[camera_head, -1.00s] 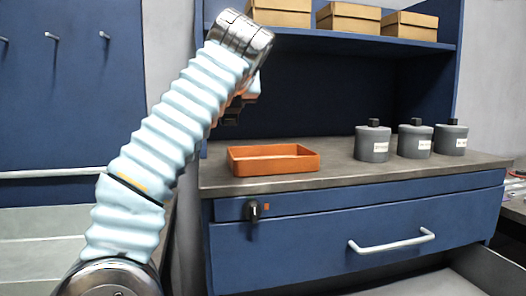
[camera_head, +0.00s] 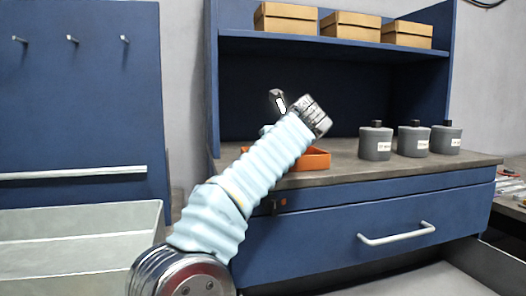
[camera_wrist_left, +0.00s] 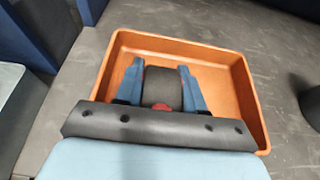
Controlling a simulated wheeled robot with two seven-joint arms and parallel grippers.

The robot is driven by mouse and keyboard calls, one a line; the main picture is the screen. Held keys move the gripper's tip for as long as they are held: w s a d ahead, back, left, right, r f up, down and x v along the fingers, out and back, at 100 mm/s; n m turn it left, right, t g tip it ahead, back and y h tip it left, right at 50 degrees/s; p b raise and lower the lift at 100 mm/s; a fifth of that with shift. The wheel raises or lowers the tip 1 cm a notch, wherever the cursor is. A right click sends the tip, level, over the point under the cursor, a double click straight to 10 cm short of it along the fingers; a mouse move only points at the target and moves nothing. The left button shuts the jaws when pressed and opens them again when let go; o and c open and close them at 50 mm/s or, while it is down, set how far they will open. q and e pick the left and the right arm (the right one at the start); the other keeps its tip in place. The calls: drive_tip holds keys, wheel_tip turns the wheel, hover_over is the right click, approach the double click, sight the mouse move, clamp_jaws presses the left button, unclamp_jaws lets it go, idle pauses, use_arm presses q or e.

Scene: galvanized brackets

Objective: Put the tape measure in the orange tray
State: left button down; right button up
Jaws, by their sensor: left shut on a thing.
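The orange tray (camera_head: 315,160) sits on the grey worktop, partly hidden behind my left arm in the head view. In the left wrist view the tray (camera_wrist_left: 228,52) lies right under my left gripper (camera_wrist_left: 160,72). Its two blue fingers are shut on the tape measure (camera_wrist_left: 162,88), a dark rounded thing with a red spot. The tape measure is within the outline of the tray; I cannot tell whether it touches the tray's floor. In the head view the fingers and the tape measure are hidden by my arm. My right gripper is not in view.
Several grey lidded canisters (camera_head: 376,142) stand on the worktop (camera_head: 345,170) to the right of the tray. A shelf with cardboard boxes (camera_head: 350,25) is above. Below is a blue drawer with a pale handle (camera_head: 396,234).

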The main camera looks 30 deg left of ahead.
use_arm(q)
drive_tip(key=shift+f, duration=0.15)
drive_tip(key=shift+w+f, duration=0.1)
drive_tip(key=shift+w, duration=0.15)
drive_tip(key=shift+s+f, duration=0.1)
drive_tip(key=c, duration=0.7)
unclamp_jaws()
drive_tip(key=shift+d+r, duration=0.15)
drive_tip(key=shift+r, duration=0.1)
drive_tip(key=v, duration=1.1)
drive_tip(key=shift+s+d+r, duration=0.15)
drive_tip(key=shift+s+d, duration=0.1)
drive_tip(key=shift+d, duration=0.05)
